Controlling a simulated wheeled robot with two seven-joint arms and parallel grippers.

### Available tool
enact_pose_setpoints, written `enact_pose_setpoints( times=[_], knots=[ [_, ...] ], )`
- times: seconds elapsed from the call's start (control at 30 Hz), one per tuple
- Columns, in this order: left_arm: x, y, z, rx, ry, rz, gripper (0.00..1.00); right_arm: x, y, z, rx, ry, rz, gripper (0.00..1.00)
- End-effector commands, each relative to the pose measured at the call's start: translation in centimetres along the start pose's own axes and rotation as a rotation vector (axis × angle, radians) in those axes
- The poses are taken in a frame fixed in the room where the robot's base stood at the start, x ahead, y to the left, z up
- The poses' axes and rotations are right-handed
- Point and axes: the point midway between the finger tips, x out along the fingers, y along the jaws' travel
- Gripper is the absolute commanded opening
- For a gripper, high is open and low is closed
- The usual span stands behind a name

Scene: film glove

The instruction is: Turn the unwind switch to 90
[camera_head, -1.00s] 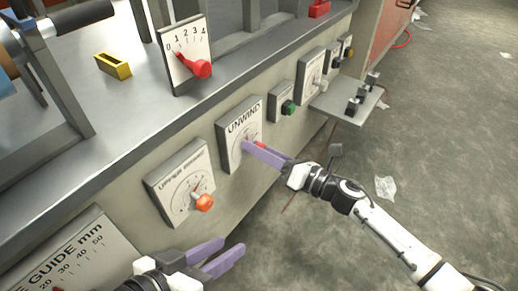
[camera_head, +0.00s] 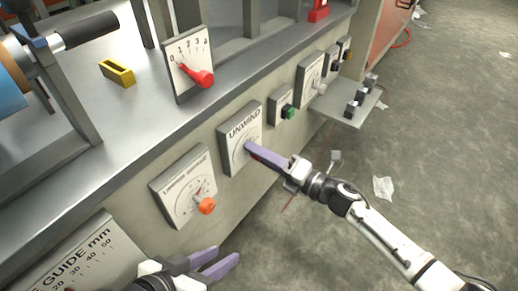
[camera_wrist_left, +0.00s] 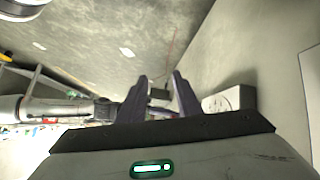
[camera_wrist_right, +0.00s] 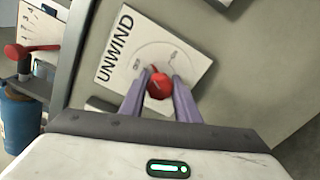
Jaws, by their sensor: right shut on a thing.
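The unwind panel (camera_head: 240,134) is a pale plate with a dial on the front of the machine. In the right wrist view its plate (camera_wrist_right: 150,52) shows the word UNWIND and a red switch knob (camera_wrist_right: 160,84). My right gripper (camera_head: 251,149) is at this dial with its purple fingers on either side of the knob, shut on it. The same gripper (camera_wrist_right: 160,92) shows in the right wrist view. The knob is mostly hidden by the fingers in the head view. My left gripper (camera_head: 222,260) is open and empty at the lower middle, and shows in the left wrist view (camera_wrist_left: 160,85).
A panel with an orange knob (camera_head: 206,205) is left of the unwind panel. A green button box (camera_head: 283,105) is to its right. A red lever dial (camera_head: 190,65) and a yellow block (camera_head: 117,72) are on the top. A shelf (camera_head: 345,108) juts out at right.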

Motion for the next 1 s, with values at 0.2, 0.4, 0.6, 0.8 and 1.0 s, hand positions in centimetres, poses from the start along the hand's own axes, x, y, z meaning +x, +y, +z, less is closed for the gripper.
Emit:
enact_pose_setpoints(
  times=[0.2,0.4,0.6,0.8,1.0],
  knots=[
    [-0.1,-0.7,0.4,0.013,-0.038,-0.029,0.31,0.0,0.2,0.0,0.207,0.001,-0.001,0.07],
    [0.0,-1.4,1.1,0.025,-0.073,-0.054,0.31,0.0,0.2,0.1,0.396,0.001,-0.001,0.07],
    [0.0,-1.9,1.9,0.037,-0.113,-0.073,0.31,0.0,0.2,0.1,0.587,0.001,-0.001,0.07],
    [-0.2,-2.3,1.0,0.028,-0.077,-0.091,0.31,0.0,0.1,0.0,0.765,0.001,-0.001,0.07],
    [-0.7,-2.2,1.5,0.009,-0.066,-0.097,0.31,-0.1,0.1,0.0,0.908,0.001,-0.001,0.07]
  ],
)
